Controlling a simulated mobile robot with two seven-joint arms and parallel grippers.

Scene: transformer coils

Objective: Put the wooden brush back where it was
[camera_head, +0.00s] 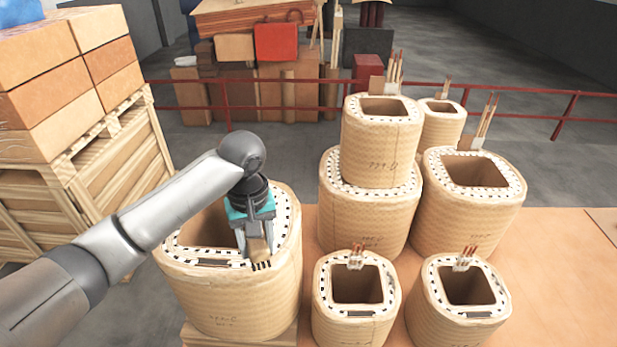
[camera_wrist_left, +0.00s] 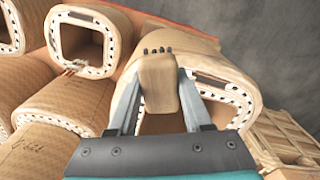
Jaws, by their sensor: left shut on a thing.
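My left gripper (camera_head: 257,236) is shut on the wooden brush (camera_head: 259,250), a small tan block with dark bristles at its lower end. The brush also shows in the left wrist view (camera_wrist_left: 158,82) between the two fingers (camera_wrist_left: 157,100). The gripper holds it over the front right rim of the large coil (camera_head: 233,290) at the left of the coil group. The bristles appear close to the rim; I cannot tell whether they touch it. My right gripper is not in view.
Several other coils stand to the right, including a small front coil (camera_head: 357,305) and a stacked coil (camera_head: 381,140) with upright leads behind. A wooden crate with boxes (camera_head: 75,150) is at the left. A red railing (camera_head: 540,116) runs behind.

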